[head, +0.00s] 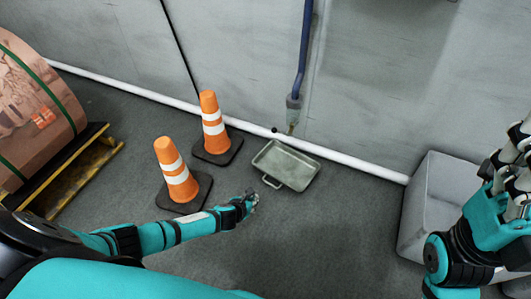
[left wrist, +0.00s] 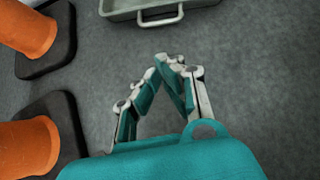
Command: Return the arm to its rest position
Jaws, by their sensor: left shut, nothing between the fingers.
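My left arm reaches in from the left in the head view, and its gripper (head: 252,197) is above the grey floor, in front of a metal tray. In the left wrist view the gripper's fingertips (left wrist: 172,62) meet, with nothing between them. My right arm (head: 470,235) is folded at the right edge of the head view.
The grey metal tray (head: 284,167) lies on the floor by the wall, under a blue pipe (head: 303,50). Two orange-and-white cones (head: 175,172) (head: 212,125) stand left of it. A grey box (head: 428,205) stands right. Floor between is clear.

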